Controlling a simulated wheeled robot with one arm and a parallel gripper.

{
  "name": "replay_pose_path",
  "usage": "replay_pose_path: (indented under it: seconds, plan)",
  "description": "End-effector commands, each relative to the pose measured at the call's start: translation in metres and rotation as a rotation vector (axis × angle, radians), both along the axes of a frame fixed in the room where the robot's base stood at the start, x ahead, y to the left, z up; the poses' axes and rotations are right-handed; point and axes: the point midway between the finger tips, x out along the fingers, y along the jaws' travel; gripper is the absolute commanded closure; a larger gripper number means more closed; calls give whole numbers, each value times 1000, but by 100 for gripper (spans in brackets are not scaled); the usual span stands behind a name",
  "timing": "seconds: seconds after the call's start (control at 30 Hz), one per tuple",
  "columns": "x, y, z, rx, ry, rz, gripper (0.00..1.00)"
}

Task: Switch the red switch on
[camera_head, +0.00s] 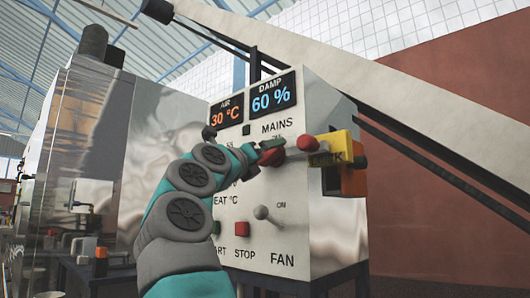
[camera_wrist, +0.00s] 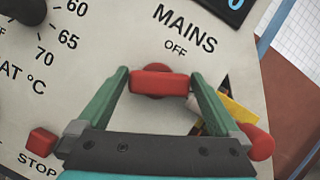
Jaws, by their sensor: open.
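The red switch (camera_wrist: 160,82) is a red bar handle on a round red base, on the pale panel under the words MAINS and OFF. It lies roughly level across the wrist view. My gripper (camera_wrist: 161,78) is open, with one green finger at each end of the bar. Whether the fingers touch it I cannot tell. In the head view my gripper (camera_head: 270,148) is at the panel below MAINS and partly hides the red switch (camera_head: 271,158).
A yellow block (camera_head: 343,146) with a red knob (camera_head: 307,143) sticks out right of the switch. A red STOP button (camera_head: 242,229) and a FAN toggle (camera_head: 263,213) sit lower on the panel. Displays (camera_head: 272,95) are above. A black dial (camera_wrist: 25,8) is to the left.

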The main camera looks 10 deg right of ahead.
Motion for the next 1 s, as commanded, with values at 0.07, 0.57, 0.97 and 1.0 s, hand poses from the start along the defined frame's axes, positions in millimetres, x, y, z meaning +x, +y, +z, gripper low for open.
replay_pose_path:
  seconds: [0.07, 0.57, 0.97, 1.0]
  plan:
    - [0, 0, 0, 0, 0, 0, 5]
    - [0, 1, 0, -1, 1, 0, 61]
    - [2, 3, -1, 48, -67, 2, 63]
    - [2, 3, -1, 56, -78, 1, 63]
